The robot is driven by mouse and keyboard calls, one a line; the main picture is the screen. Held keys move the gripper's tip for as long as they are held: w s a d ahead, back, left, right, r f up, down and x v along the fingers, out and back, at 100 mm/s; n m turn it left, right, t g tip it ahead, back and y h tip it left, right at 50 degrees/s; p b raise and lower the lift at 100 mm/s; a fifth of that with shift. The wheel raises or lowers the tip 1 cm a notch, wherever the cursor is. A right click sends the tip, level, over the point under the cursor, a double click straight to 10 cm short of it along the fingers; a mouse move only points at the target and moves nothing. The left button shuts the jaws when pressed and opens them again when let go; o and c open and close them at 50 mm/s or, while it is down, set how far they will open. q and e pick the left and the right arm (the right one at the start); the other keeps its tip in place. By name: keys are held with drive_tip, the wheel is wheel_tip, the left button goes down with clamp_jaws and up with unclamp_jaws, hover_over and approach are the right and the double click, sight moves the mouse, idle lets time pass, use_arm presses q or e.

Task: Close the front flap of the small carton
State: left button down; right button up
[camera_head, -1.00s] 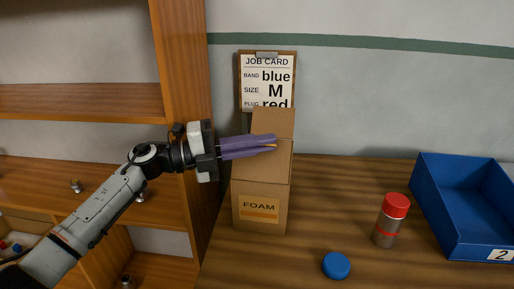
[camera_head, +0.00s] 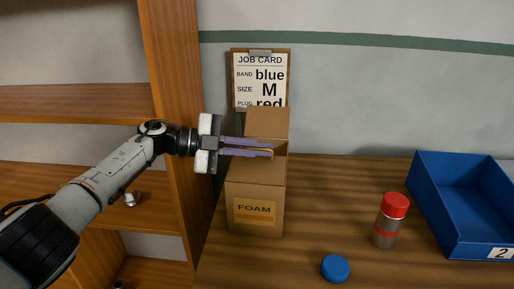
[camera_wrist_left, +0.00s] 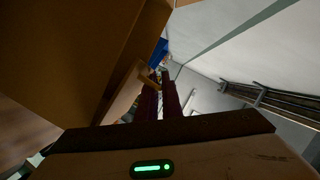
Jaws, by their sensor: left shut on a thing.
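The small carton (camera_head: 255,207), labelled FOAM, stands on the table against the wall. Its back flap (camera_head: 268,122) stands upright. The front flap (camera_head: 258,172) leans inward above the front face, and the opening behind it still shows dark at the right. My left gripper (camera_head: 271,150) comes in from the left over the top of the carton. Its two purple fingers are shut on a thin tan-orange edge, which seems to be part of the front flap. In the left wrist view the fingers (camera_wrist_left: 160,92) have a tan strip (camera_wrist_left: 148,76) at their tips. My right gripper is not in view.
A clipboard with a job card (camera_head: 260,72) is behind the carton. A wooden shelf (camera_head: 172,120) stands close on the left. A red-capped jar (camera_head: 389,222), a blue cap (camera_head: 335,268) and a blue bin (camera_head: 440,215) are to the right. The table between is clear.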

sight(259, 158)
use_arm(q)
drive_tip(key=shift+w+d+f+b, duration=0.15)
drive_tip(key=shift+f+b, duration=0.15)
drive_tip(key=shift+f, duration=0.15)
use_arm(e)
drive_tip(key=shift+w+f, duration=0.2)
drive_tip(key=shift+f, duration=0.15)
use_arm(q)
drive_tip(key=shift+f, duration=0.15)
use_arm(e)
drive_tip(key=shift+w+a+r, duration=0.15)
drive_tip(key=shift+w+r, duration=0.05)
use_arm(q)
drive_tip(key=c, duration=2.2)
unclamp_jaws()
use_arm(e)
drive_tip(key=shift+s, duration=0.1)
use_arm(q)
wheel_tip(259, 158, up, 11)
drive_tip(key=shift+f, duration=0.2)
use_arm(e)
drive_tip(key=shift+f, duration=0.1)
